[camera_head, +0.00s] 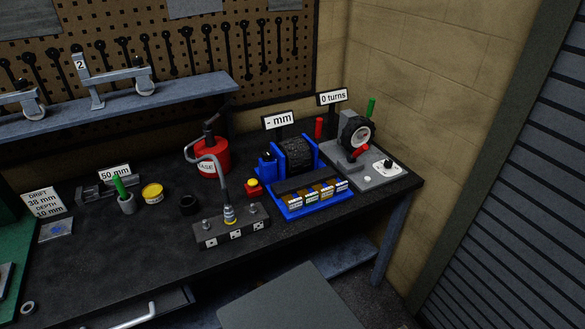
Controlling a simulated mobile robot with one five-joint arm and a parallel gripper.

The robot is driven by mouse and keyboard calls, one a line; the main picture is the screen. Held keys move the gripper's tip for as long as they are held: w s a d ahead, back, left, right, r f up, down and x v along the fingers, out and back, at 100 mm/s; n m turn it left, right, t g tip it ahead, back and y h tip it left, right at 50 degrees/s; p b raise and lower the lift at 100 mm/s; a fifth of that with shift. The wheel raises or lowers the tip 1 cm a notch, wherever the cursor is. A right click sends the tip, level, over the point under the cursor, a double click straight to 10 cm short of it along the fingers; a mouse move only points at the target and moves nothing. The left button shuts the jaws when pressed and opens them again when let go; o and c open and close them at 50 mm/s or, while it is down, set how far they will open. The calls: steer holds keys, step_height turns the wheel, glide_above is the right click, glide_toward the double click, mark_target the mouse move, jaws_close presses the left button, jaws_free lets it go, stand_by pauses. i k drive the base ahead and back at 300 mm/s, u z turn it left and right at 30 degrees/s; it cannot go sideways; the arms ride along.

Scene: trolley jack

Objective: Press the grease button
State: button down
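A small red box with a yellow button on top (253,184) stands on the dark workbench, and I take it to be the grease button. A red grease can (209,161) with a partly readable label stands to its left and slightly behind. The button's top is unobstructed in this view. I cannot tell from this frame whether it is pressed. My gripper is not in view.
A blue fixture (305,197) sits right of the button, and a grey machine with a dial (360,132) stands beyond it. A shelf (130,103) overhangs the bench's back.

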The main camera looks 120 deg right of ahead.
mark_target(254, 182)
steer(key=k, duration=1.2)
steer(key=z, duration=0.9)
